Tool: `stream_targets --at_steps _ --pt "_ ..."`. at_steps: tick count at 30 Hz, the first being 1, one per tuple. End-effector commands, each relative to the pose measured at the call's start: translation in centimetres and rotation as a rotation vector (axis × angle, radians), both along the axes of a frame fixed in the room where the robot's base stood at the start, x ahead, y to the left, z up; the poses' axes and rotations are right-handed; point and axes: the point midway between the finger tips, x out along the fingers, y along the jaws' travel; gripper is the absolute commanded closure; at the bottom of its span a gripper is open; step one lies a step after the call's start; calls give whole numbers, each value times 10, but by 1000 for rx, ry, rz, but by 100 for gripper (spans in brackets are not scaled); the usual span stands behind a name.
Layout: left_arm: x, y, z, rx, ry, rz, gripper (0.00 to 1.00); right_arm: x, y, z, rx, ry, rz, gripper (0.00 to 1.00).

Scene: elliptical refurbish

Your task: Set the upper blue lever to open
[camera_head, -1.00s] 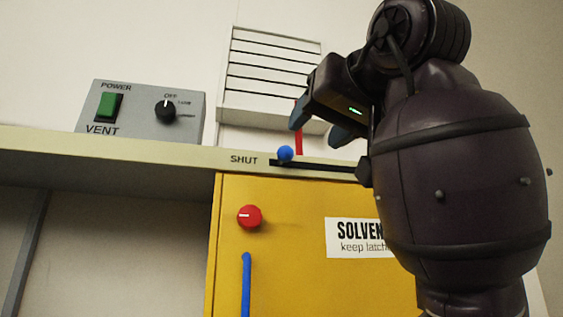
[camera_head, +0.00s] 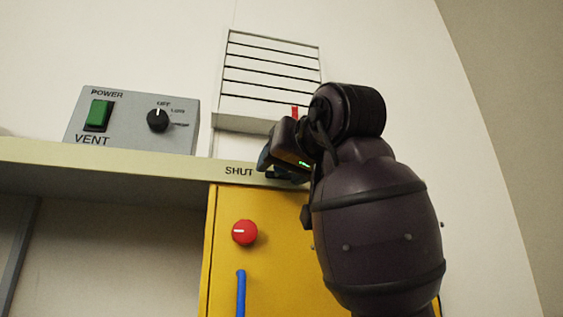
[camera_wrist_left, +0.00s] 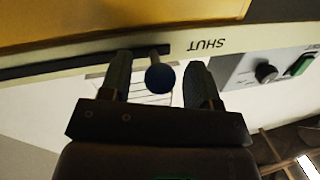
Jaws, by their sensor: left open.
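The upper blue lever is a blue ball knob (camera_wrist_left: 160,78) on a short stem at a dark slot (camera_wrist_left: 90,61) in the shelf edge. The knob is near the SHUT end of the slot, close to the SHUT label (camera_head: 239,171). My left gripper (camera_wrist_left: 156,62) is open, with one finger on each side of the knob and visible gaps between. In the head view, my left gripper (camera_head: 273,166) is in front of the lever and hides the knob and most of the slot. My right gripper is in neither view.
Below the shelf edge (camera_head: 120,168) is a yellow cabinet (camera_head: 275,260) with a red knob (camera_head: 245,233) and a blue vertical bar (camera_head: 241,293). A grey vent box (camera_head: 135,122) stands left. A slatted vent (camera_head: 270,75) and a red upright piece (camera_head: 295,112) are behind.

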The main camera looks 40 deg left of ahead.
Motion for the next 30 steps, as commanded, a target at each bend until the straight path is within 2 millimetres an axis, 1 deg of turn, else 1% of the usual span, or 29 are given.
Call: stream_targets --at_steps 4,12,23,30 --pt "3 6 0 -1 -1 -1 44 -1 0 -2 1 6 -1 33" --pt "3 6 0 -1 -1 -1 44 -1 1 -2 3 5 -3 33" --pt "3 6 0 -1 -1 -1 99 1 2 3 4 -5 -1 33" --pt "3 6 0 -1 -1 -1 100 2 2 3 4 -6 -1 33"
